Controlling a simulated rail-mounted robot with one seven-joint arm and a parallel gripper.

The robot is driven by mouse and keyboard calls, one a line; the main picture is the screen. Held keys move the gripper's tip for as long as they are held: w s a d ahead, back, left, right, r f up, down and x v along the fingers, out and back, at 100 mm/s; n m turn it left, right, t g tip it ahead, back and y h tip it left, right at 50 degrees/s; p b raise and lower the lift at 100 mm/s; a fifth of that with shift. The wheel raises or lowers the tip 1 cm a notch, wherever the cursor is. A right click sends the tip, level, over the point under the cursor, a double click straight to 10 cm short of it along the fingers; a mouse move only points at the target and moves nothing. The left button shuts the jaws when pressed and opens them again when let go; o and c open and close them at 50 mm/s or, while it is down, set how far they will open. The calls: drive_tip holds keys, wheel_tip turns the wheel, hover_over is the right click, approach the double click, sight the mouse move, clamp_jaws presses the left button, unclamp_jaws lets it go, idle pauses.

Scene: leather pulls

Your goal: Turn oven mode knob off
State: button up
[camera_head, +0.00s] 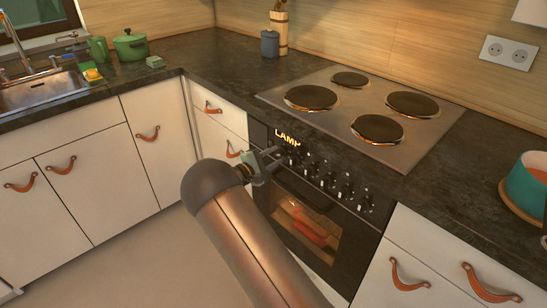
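The black oven (277,238) is built into the counter front, with its door shut. Its upper panel carries a row of several small dark knobs (330,180) with pale marks. Orange lit letters reading "LAMP" (287,138) show at the panel's left end. The oven's inside is lit, and a reddish thing (310,228) shows through the window. My gripper (279,159) is in front of the panel's left end, just below the lit letters. It hides the leftmost part of the knob row. I cannot tell whether it touches a knob or how far its fingers are apart.
A hob (360,112) with several dark plates lies above the oven. White drawers and cupboards with leather pulls (148,133) flank it. A teal pot (528,187) stands on the right counter. The sink (40,90) and a green pot (130,44) are at the left.

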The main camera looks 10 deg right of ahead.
drive_tip(key=shift+w+d, duration=0.1)
drive_tip(key=shift+d, duration=0.05)
clamp_jaws()
drive_tip(key=shift+n, duration=0.4)
drive_tip(key=n+p, duration=0.2)
drive_tip(key=n, duration=0.2)
drive_tip(key=shift+r+n, duration=0.1)
drive_tip(key=shift+n, duration=0.3)
drive_tip(key=n+p, duration=0.2)
drive_tip(key=n, duration=0.4)
drive_tip(key=shift+p, duration=0.3)
drive_tip(key=shift+n, duration=0.3)
